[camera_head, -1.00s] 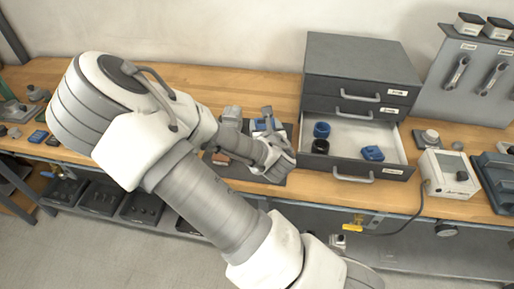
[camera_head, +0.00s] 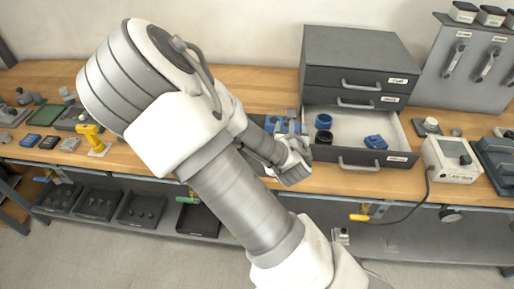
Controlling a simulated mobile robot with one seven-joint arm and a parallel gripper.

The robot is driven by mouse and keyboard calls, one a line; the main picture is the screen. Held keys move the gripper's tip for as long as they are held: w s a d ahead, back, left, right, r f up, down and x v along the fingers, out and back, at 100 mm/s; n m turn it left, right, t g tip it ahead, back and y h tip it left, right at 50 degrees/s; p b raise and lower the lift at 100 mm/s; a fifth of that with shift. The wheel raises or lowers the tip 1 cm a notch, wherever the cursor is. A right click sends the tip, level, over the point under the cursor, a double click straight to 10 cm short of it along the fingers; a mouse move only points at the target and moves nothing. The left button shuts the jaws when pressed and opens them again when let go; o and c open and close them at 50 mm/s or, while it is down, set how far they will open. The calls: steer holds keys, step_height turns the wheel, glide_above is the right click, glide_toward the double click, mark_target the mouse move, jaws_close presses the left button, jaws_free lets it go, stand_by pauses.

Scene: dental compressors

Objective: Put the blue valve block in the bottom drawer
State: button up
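My gripper (camera_head: 289,122) is at the left side of the open bottom drawer (camera_head: 373,164), pointing away from me. A blue block (camera_head: 283,127), which looks like the blue valve block, is at its fingers and has moved along with it, so the gripper appears shut on it. My wrist hides part of the block and most of the fingers. The bottom drawer of the dark grey cabinet (camera_head: 358,47) is pulled out. Inside it are a blue ring-like part (camera_head: 323,121), a black one (camera_head: 324,137) and another blue block (camera_head: 375,142) at the right.
The two upper drawers are shut. A white box with a dial (camera_head: 450,160) stands close to the drawer's right. A yellow tool (camera_head: 92,138) and small parts lie at the left of the bench. The drawer's middle has bare floor (camera_head: 349,130).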

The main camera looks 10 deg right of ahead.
steer(key=a+f, duration=0.1)
steer(key=a, duration=0.2)
steer(key=w+a+f, duration=0.1)
steer(key=a+f, duration=0.1)
steer(key=w+a+f, duration=0.1)
steer(key=a+f, duration=0.1)
steer(key=a, duration=0.1)
steer(key=shift+w+a+f+b, duration=0.25)
steer(key=shift+a+b, duration=0.1)
steer(key=shift+f+b, duration=0.5)
steer(key=shift+f, duration=1.5)
steer(key=o, duration=1.6)
steer(key=shift+f, duration=0.15)
steer(key=shift+c, duration=0.2)
